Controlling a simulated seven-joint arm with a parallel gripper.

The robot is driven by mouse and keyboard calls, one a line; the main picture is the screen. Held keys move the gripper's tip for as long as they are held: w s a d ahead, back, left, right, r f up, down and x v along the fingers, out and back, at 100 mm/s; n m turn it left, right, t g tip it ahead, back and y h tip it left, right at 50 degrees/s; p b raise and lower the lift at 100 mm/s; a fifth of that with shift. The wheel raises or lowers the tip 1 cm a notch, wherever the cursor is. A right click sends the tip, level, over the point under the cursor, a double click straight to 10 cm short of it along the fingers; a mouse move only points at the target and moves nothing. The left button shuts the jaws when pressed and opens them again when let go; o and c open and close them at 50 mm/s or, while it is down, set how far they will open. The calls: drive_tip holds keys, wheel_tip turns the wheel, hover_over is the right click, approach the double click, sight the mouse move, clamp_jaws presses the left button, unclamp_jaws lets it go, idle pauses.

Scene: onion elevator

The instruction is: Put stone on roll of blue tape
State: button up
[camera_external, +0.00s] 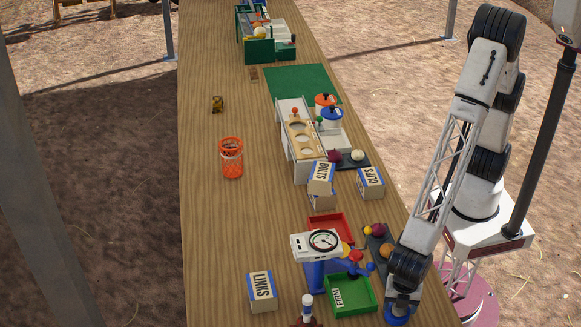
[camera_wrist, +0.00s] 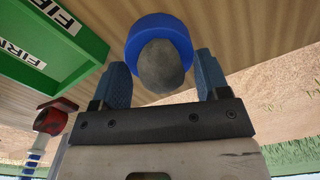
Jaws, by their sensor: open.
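In the wrist view, the grey, rounded stone (camera_wrist: 161,68) overlaps the roll of blue tape (camera_wrist: 150,22), with the blue rim showing around its upper part. It looks to be on the roll, but the angle hides the contact. My gripper (camera_wrist: 162,64) is open, with one blue finger on each side of the stone and small gaps showing. In the external view, my gripper (camera_external: 401,308) is low at the table's near right edge. Blue shows there, but I cannot separate tape from fingers, and the stone is hidden.
A green tray marked FIRM (camera_external: 371,308) is just left of my gripper; its green wall also shows in the wrist view (camera_wrist: 92,40). A dial scale (camera_external: 318,245), red tray (camera_external: 347,239) and LINKS box (camera_external: 262,291) stand nearby. The table's left side has free room.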

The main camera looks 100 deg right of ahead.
drive_tip(key=shift+r, duration=0.1)
wheel_tip(320, 180, up, 12)
idle(0.7)
idle(0.8)
drive_tip(key=shift+r, duration=0.1)
drive_tip(key=s+d+r+m, duration=0.15)
drive_tip(key=d+r, duration=0.25)
drive_tip(key=d, duration=0.5)
drive_tip(key=d+r+m+t, duration=0.1)
drive_tip(key=d+r+m, duration=0.3)
drive_tip(key=d, duration=0.5)
drive_tip(key=s+d+r+m, duration=0.1)
drive_tip(key=d+r, duration=0.4)
drive_tip(key=d, duration=0.5)
drive_tip(key=s+d+r+m+t, duration=0.1)
drive_tip(key=s+d+m, duration=0.6)
drive_tip(key=s+d, duration=1.2)
drive_tip(key=d+r, duration=0.1)
drive_tip(key=d, duration=0.2)
drive_tip(key=shift+r+t, duration=0.3)
drive_tip(key=shift+r, duration=0.1)
